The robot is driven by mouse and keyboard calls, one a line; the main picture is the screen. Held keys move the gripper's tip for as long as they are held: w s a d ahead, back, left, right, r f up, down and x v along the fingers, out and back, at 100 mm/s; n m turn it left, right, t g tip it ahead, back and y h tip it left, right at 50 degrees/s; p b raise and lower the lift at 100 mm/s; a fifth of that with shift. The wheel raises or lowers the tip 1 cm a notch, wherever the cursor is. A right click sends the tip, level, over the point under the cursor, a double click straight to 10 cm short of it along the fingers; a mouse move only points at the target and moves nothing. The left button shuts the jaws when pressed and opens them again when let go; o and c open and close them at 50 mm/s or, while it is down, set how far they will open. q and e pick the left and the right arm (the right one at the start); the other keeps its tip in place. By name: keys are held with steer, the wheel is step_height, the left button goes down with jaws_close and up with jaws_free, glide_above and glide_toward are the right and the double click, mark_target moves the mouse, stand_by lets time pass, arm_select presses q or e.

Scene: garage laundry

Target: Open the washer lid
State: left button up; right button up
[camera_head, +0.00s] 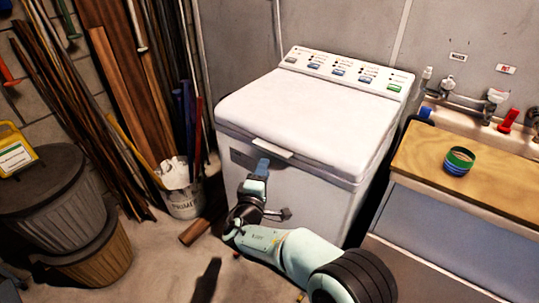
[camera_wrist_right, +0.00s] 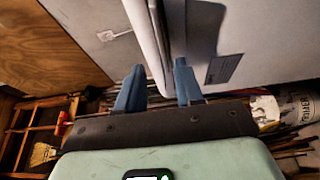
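The white washer (camera_head: 300,190) stands against the wall, with its lid (camera_head: 315,110) lying down flat across the top. A pale handle tab (camera_head: 272,148) sticks out at the middle of the lid's front edge. My right gripper (camera_head: 262,165) is at that front edge, just below the tab. In the right wrist view, the blue fingers of my right gripper (camera_wrist_right: 160,88) are apart, with the lid's edge (camera_wrist_right: 150,45) reaching in between them. A gap shows beside the edge, so the fingers do not look closed on it. My left gripper is not in view.
A control panel (camera_head: 345,70) runs along the washer's back. A wooden counter (camera_head: 490,185) with a green-banded tin (camera_head: 458,161) stands close on the right. A paint bucket (camera_head: 184,200), leaning boards and a lidded bin (camera_head: 45,185) are on the left. The space above the lid is clear.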

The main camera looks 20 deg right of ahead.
steer(key=x, duration=0.8)
steer(key=shift+w+f, duration=0.1)
steer(key=shift+w, duration=0.15)
jaws_close()
stand_by(1.0)
